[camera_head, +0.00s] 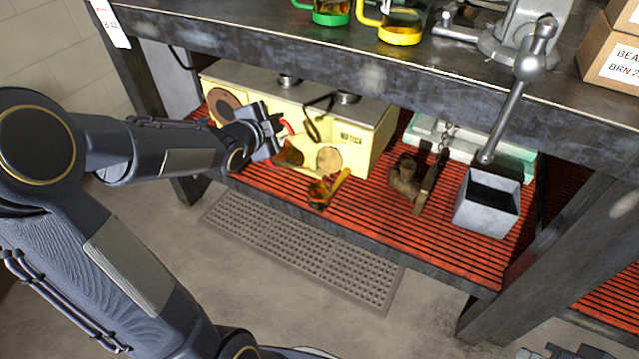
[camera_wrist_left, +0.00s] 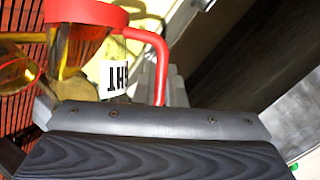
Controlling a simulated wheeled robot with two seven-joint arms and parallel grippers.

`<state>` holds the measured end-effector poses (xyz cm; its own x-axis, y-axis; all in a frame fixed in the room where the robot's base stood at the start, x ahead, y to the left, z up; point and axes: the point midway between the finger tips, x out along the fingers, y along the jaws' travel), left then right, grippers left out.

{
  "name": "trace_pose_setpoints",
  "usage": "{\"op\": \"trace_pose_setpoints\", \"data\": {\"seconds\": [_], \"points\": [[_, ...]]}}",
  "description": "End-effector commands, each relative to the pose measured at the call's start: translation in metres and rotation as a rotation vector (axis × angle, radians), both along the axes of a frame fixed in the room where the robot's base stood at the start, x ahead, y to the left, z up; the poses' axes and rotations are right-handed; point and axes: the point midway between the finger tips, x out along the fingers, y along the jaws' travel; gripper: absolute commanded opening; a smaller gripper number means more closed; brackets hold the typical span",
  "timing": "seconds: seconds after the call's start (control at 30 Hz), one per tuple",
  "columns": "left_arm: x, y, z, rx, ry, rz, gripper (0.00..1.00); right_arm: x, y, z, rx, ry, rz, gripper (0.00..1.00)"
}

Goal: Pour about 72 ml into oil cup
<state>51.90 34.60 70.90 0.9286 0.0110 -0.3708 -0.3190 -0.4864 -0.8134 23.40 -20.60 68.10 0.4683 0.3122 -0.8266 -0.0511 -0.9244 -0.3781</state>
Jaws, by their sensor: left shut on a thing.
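My left gripper (camera_head: 275,131) is shut on the red handle of a clear jug (camera_head: 288,154) with amber liquid in it, tilted above the lower shelf. In the left wrist view the jug's red rim and handle (camera_wrist_left: 160,62) show close up. I cannot tell whether liquid is flowing. Grey parts at the bottom right edge may be my right gripper.
A cream machine (camera_head: 360,138) stands behind the jug and cup. A brown valve-like part (camera_head: 404,180) and an open grey box (camera_head: 487,215) stand to the right on the red slatted shelf (camera_head: 365,220). The bench top (camera_head: 250,22) overhangs. Green and yellow jugs (camera_head: 402,22) stand on it.

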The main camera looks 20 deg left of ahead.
Motion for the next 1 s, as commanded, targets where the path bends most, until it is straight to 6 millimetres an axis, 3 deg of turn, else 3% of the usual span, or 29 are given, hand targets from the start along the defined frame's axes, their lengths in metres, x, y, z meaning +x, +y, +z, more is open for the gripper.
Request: {"op": "trace_pose_setpoints", "data": {"seconds": [0.17, 0.37, 0.6, 1.0], "points": [[0.0, 0.001, 0.002, -0.004, 0.0, 0.0, 0.0, 0.0, 0.0, 0.003, 0.0, 0.0, 0.0, 0.0], [0.001, 0.006, 0.0, -0.071, 0.022, 0.001, 0.0, 0.0, 0.0, 0.028, 0.0, 0.0, 0.0, 0.0], [0.003, 0.013, -0.017, -0.196, 0.049, -0.002, 0.0, 0.0, 0.0, 0.055, 0.0, 0.0, 0.0, 0.0], [0.004, 0.016, -0.027, -0.25, 0.056, -0.003, 0.0, 0.0, 0.0, 0.059, 0.0, 0.0, 0.0, 0.0]]}}
